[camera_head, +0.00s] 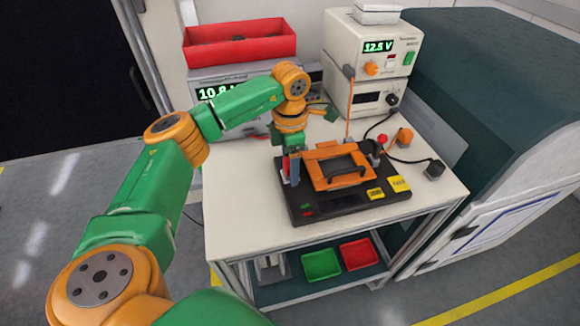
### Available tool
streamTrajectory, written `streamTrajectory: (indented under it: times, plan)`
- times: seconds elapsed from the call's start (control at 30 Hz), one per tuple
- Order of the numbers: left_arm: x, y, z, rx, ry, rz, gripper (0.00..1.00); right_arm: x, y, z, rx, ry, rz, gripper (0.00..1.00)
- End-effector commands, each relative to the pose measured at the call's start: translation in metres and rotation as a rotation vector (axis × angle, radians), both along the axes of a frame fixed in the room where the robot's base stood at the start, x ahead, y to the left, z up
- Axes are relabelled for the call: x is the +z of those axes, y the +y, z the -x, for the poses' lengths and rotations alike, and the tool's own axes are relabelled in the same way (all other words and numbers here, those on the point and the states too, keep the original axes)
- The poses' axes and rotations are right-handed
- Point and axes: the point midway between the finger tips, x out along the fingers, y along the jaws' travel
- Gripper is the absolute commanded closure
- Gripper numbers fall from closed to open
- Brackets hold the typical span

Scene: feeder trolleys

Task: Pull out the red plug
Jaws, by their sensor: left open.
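A small red piece (286,166), which looks like the red plug, shows at the left side of the black test fixture (345,208). My left gripper (291,170) points down right at it, with a blue-grey part beside the red. The gripper is open; its fingers partly hide the red piece, and I cannot tell whether they touch it. The fixture has an orange lid (352,180) with a black handle. A red knob (382,139) stands at the fixture's back right. My right gripper is not in view.
The white bench top (240,225) is clear at front left. A red bin (240,50) sits behind on a meter. A power supply (372,50) reading 12.5 V stands at the back. A cable runs to a black block (435,170). Green (321,263) and red trays lie below.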

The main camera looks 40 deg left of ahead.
Motion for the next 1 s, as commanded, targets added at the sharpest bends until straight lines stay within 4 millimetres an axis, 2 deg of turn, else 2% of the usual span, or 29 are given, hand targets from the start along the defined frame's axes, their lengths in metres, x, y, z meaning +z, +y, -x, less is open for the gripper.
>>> streamTrajectory:
  times: [1.0]
  plan:
    - [0.0,-0.0001,0.0001,0.0,0.0,0.0,0.28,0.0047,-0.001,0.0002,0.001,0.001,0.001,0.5]
